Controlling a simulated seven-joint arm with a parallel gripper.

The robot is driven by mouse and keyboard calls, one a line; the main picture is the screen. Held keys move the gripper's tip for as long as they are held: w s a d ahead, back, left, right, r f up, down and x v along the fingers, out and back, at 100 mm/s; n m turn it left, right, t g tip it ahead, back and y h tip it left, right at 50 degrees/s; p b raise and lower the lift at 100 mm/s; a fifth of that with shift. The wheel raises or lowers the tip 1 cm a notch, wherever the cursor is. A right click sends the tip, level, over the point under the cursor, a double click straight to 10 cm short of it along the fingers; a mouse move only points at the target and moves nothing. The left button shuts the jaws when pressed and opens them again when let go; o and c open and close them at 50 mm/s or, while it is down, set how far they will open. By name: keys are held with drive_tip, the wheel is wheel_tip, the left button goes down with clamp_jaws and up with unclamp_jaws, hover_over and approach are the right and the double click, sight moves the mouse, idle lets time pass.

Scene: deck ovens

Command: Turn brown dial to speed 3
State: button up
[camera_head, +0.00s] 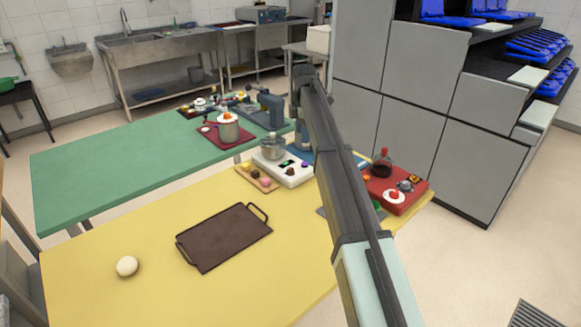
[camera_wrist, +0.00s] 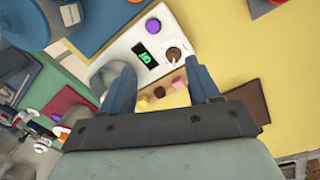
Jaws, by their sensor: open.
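The white machine (camera_wrist: 130,50) has a dark display (camera_wrist: 146,52) with green marks that I cannot read surely. Its brown dial (camera_wrist: 173,53) sits on a pale round plate, and a purple knob (camera_wrist: 152,25) is on the same face. In the head view the machine (camera_head: 296,178) stands at the yellow table's far side with a steel bowl (camera_head: 272,147). My gripper (camera_wrist: 156,66) is open and empty, its blue fingers apart above the machine. The brown dial shows between the fingers, nearer the right one. The dial's exact setting is too small to tell.
Small yellow, pink and brown pieces lie on a board (camera_head: 240,174) beside the machine. A red unit (camera_head: 408,203) with a flask (camera_head: 381,168) stands to its right. A brown tray (camera_head: 222,238) and a pale ball (camera_head: 126,266) lie in front.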

drive_tip(key=g, duration=0.1)
hover_over(290, 169)
drive_tip(key=shift+n, duration=0.3)
wheel_tip(290, 169, down, 14)
drive_tip(key=shift+d+r, duration=0.1)
drive_tip(key=shift+r, duration=0.05)
drive_tip(key=shift+c, duration=0.2)
drive_tip(key=shift+w, duration=0.1)
drive_tip(key=c, duration=1)
